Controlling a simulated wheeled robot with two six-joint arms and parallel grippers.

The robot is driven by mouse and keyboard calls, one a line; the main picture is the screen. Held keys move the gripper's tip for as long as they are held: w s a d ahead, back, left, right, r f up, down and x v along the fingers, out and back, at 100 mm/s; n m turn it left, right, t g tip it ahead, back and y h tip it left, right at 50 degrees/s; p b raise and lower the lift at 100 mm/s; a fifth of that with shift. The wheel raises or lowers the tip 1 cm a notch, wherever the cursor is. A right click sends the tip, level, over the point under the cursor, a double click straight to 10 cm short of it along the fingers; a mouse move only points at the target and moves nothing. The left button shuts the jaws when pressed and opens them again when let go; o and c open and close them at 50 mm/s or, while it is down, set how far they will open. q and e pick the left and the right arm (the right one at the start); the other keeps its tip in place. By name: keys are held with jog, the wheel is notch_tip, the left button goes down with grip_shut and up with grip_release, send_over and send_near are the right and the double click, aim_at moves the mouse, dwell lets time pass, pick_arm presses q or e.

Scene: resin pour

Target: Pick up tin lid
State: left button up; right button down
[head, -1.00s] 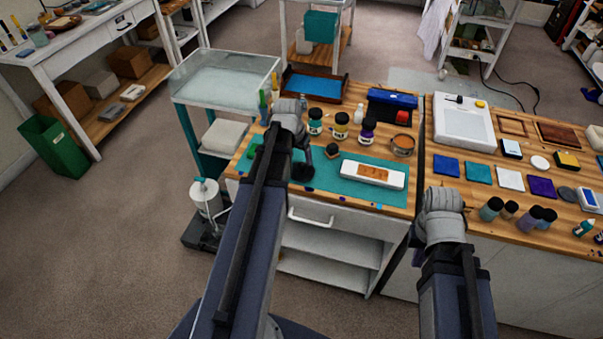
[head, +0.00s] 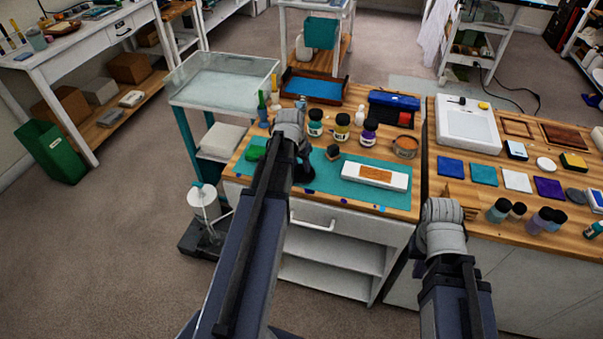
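A flat grey disc (head: 577,195), which looks like the tin lid, lies on the right wooden bench near its right side. An open tin with orange-brown contents (head: 405,147) stands on the left bench, at the back right of the teal mat. My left gripper (head: 304,168) is over the left part of the teal mat, mostly hidden by my wrist; its opening does not show. My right arm ends at the front left of the right bench, well left of the disc. My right gripper's fingers are hidden behind its wrist.
A white mould (head: 376,177) lies on the teal mat (head: 335,190), with several dark jars behind it. Colored tiles (head: 484,174) and small bottles (head: 498,210) stand between my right arm and the disc. A white scale-like device (head: 468,122) is behind the tiles.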

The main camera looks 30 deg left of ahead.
pick_arm(q)
grip_shut()
jog(key=shift+r, duration=0.1)
